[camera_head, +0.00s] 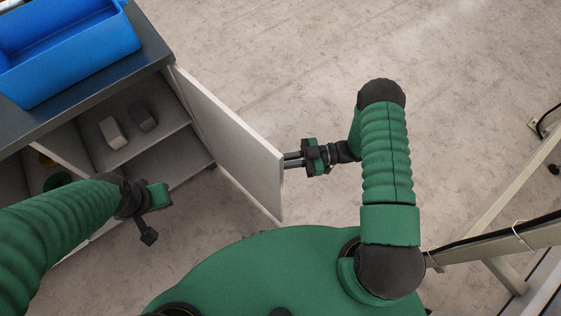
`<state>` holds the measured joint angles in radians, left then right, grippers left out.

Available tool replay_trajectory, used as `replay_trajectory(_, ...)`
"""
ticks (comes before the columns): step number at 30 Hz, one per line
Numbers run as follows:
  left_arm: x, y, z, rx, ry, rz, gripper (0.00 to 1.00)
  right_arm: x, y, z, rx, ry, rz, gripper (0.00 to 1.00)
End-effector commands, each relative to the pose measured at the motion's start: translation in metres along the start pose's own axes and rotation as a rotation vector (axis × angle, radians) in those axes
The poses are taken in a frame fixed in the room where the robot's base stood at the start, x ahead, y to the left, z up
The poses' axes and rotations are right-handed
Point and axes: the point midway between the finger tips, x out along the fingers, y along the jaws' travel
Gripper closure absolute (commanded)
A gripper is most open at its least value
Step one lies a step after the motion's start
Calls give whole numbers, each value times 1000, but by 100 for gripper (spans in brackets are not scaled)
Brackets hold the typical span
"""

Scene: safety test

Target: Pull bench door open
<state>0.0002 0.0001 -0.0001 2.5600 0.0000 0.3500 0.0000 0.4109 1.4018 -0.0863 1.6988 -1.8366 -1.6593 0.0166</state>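The white bench door (230,142) is swung well open, out from the dark-topped bench (150,50). The open cabinet (155,135) shows shelves inside. My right gripper (291,159) is at the outer face of the door near its free edge, with its fingers reaching to the door. Whether the fingers touch or grip a handle there cannot be made out. My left gripper (148,215) is in front of the cabinet opening, to the left of the door and apart from it; its fingertips are not clear.
A blue bin (75,60) stands on the bench top. Two small grey items (112,132) sit on the upper shelf. A beige metal frame (500,215) stands at the right. The floor (290,60) beyond the door is clear.

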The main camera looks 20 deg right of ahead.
Motion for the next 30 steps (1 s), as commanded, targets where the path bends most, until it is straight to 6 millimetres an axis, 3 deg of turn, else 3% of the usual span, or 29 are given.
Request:
replay_trajectory(7,0,0,0,0,0,0,100,2,3,-1,-5,5,7,100)
replay_trajectory(8,0,0,0,0,0,0,100,2,3,-1,-4,6,7,87)
replay_trajectory(12,0,0,0,0,0,0,100,1,2,-1,-3,7,5,68)
replay_trajectory(30,0,0,0,0,0,0,100,-2,0,0,2,5,3,68)
